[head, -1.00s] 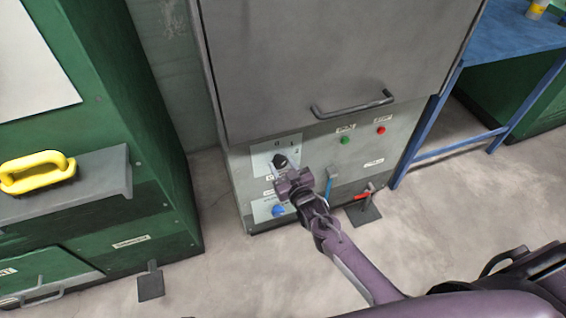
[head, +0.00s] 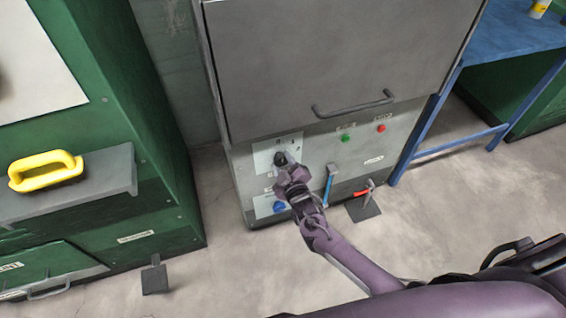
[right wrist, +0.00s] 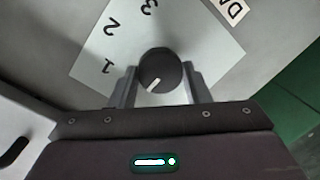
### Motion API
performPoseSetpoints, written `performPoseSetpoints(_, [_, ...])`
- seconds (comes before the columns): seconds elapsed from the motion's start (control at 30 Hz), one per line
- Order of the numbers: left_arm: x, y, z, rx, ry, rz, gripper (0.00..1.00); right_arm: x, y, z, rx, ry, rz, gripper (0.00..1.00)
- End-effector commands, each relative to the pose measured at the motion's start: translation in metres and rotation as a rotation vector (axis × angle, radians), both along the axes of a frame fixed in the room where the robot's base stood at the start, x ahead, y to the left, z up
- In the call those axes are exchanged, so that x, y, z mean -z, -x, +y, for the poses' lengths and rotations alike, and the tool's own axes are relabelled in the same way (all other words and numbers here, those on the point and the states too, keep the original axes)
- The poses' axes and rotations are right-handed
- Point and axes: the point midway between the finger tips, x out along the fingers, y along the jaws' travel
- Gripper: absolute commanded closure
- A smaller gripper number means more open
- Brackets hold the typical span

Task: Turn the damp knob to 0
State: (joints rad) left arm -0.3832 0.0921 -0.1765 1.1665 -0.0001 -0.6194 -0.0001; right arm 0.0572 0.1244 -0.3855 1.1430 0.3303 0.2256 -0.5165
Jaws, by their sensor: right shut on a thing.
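The damp knob (head: 280,158) is a round dark knob on a white plate (head: 262,160) low on the grey machine's front. In the right wrist view the knob (right wrist: 160,72) sits between the two fingers of my right gripper (right wrist: 160,86), which is shut on it. Its white pointer mark aims down-left, below the printed 1. The digits 1, 2 and 3 show around the upper left; the 0 cannot be made out in that view. In the head view my right gripper (head: 285,168) covers the knob's lower side. My left gripper is not in view.
A blue knob (head: 279,207) and a blue-handled lever (head: 329,180) are close to my right gripper. Green (head: 345,138) and red (head: 381,128) buttons are further right. A dark bar handle (head: 353,104) sticks out above. A green cabinet (head: 110,140) stands left.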

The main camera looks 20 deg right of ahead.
Motion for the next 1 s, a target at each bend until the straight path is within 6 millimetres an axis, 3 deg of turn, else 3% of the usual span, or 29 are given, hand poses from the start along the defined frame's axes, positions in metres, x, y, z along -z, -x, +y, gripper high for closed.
performPoseSetpoints(0.53, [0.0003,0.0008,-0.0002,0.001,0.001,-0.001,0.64,0.0007,0.0003,0.0004,0.000,0.025,0.001,0.80])
performPoseSetpoints(0.57, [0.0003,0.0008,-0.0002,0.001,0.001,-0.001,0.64,0.0007,0.0003,0.0004,0.000,0.025,0.001,0.55])
performPoseSetpoints(0.7, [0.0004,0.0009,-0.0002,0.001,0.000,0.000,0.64,0.0006,0.0003,0.0003,0.000,0.024,0.001,0.36])
performPoseSetpoints(1.0, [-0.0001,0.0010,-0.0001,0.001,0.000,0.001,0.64,0.0002,0.0017,0.0002,0.000,0.023,0.001,0.35])
